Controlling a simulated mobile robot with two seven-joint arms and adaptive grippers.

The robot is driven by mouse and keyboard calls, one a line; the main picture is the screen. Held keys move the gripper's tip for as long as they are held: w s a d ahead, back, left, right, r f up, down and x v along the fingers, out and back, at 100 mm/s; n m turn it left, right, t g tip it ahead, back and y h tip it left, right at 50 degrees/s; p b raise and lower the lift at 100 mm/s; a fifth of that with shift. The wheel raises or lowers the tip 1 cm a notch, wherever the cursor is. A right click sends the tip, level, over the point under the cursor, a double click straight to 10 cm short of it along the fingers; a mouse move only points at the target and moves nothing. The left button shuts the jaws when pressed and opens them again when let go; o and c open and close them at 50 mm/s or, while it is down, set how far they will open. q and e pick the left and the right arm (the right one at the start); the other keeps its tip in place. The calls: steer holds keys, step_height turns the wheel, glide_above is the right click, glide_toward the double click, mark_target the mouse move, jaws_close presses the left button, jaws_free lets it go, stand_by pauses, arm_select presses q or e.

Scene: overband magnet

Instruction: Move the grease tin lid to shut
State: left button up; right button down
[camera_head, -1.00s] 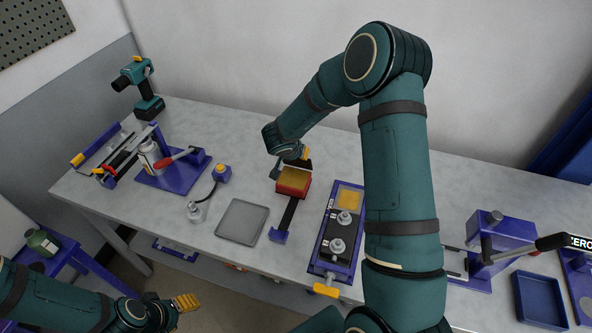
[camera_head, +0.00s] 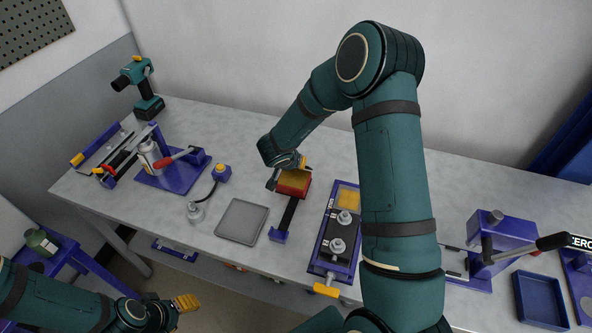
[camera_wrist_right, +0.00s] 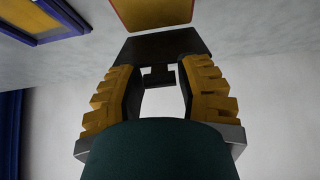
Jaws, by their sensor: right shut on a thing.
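The grease tin (camera_head: 292,186) is a small red box with yellow grease on top, at mid-bench in the head view. Its yellow surface (camera_wrist_right: 152,12) shows at the top of the right wrist view. The dark grease tin lid (camera_wrist_right: 160,45) stands raised at the tin's edge, with a small tab between my fingers. In the head view it is mostly hidden by my right gripper (camera_head: 300,165), which is at the tin's back edge. My right gripper is shut on the lid. My left gripper (camera_head: 187,302) hangs at the lower left, off the bench; its finger gap is unclear.
A dark bar runs from the tin to a blue block (camera_head: 278,235). A grey tray (camera_head: 242,221) lies left of it. A blue-framed fixture (camera_head: 318,265) with metal knobs stands to the right. A blue clamp stand (camera_head: 180,178) is at the left. The bench behind the tin is mostly clear.

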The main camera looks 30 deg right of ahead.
mark_target(289, 190)
steer(key=shift+a, duration=0.1)
steer(key=shift+s+a+f+b, duration=0.25)
steer(key=shift+s+a+f, duration=0.2)
steer(key=shift+f, duration=0.1)
steer(key=shift+s+a+f+b, duration=0.2)
steer(key=shift+s+a+f, duration=0.15)
steer(key=shift+f, duration=0.2)
steer(key=shift+s+a+f+b, duration=0.25)
steer(key=shift+a+f+b, duration=0.1)
steer(key=shift+f, duration=0.3)
steer(key=shift+s+a+f+b, duration=0.25)
steer(key=shift+a+f, duration=0.05)
steer(key=shift+f, duration=0.35)
steer(key=shift+s+a+f+b, duration=0.15)
steer(key=shift+f+b, duration=0.2)
steer(key=shift+f, duration=0.4)
steer(key=shift+s+a+f+b, duration=0.15)
steer(key=shift+f+b, duration=0.2)
steer(key=shift+f, duration=0.4)
